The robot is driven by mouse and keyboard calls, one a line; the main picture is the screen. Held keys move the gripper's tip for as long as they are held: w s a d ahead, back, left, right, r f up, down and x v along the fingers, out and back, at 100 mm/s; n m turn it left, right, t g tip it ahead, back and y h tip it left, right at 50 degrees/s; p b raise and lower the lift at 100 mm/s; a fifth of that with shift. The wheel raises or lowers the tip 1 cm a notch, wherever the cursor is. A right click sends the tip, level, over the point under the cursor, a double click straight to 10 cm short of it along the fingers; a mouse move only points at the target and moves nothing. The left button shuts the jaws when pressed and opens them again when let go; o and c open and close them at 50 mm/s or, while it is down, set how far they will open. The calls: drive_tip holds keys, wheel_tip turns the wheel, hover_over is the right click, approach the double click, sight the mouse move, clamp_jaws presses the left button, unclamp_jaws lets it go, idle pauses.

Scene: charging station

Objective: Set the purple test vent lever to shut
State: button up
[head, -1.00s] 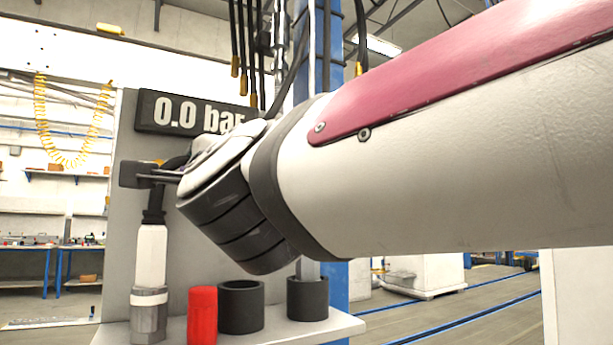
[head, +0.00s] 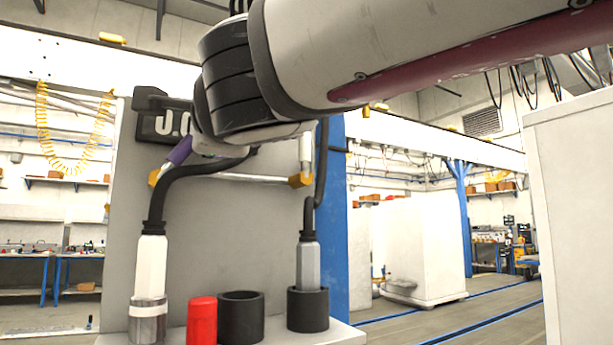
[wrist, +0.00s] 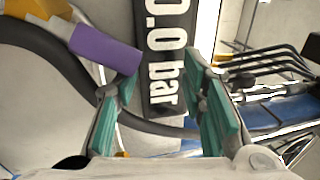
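The purple test vent lever (head: 180,150) shows in the head view at the panel's left, tilted up to the right from a yellow fitting (head: 154,177). In the wrist view, the purple lever (wrist: 105,48) lies at upper left, by the tip of the left teal finger. I cannot tell whether they touch. My gripper (wrist: 160,85) is open, its fingers well apart, with nothing held between them. The pressure display (wrist: 168,60) reads 0.0 bar and lies beyond the gap. In the head view my wrist hides most of the gripper and part of the display (head: 170,124).
A black hose (head: 160,200) curves from a white coupling (head: 150,265) up near the lever. A pipe (head: 245,178) runs to a second yellow fitting (head: 301,179) with a pale upright handle. A red cylinder (head: 201,320) and black cups (head: 241,316) stand on the shelf below.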

drive_tip(key=shift+r, duration=1)
